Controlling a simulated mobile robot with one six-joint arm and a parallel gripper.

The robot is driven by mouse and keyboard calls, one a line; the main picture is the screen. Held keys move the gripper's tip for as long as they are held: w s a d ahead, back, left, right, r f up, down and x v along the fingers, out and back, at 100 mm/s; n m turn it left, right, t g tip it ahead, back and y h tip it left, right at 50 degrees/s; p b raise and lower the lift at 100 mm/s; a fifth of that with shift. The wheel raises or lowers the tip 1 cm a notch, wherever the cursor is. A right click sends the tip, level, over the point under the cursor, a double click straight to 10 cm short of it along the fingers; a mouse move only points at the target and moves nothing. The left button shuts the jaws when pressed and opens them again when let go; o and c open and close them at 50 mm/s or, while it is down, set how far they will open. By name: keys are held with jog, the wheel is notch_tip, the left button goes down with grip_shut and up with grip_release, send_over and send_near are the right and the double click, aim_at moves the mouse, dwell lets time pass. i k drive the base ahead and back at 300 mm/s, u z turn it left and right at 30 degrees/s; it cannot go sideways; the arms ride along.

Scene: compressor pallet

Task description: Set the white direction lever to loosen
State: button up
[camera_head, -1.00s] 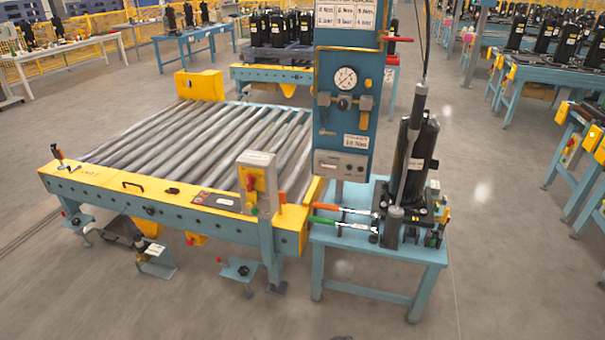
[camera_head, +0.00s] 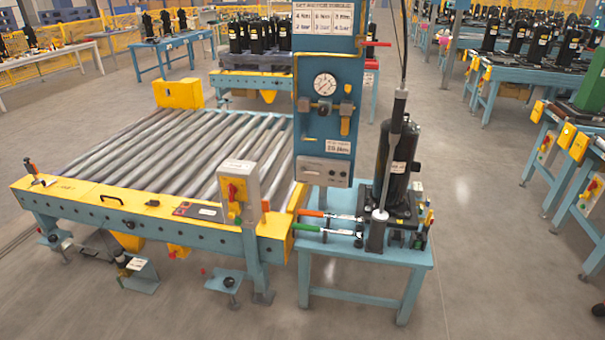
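I cannot make out a white direction lever for certain; it is too small or hidden. A slim grey hanging tool (camera_head: 396,150) stands upright in front of the black compressor (camera_head: 382,165) on the blue side table (camera_head: 330,256). I cannot tell whether either bears the lever. My gripper is in neither frame.
A blue post (camera_head: 328,118) with a gauge and a small panel rises behind the table. A roller conveyor (camera_head: 165,155) with a yellow front beam stands at left. A switch box (camera_head: 238,190) is on its near corner.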

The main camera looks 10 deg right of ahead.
aim_at(302, 171)
jog(key=i, duration=0.9)
jog(key=u, duration=0.1)
jog(key=k, duration=0.95)
jog(key=z, duration=0.2)
jog(key=i, duration=0.45)
jog(key=u, duration=0.1)
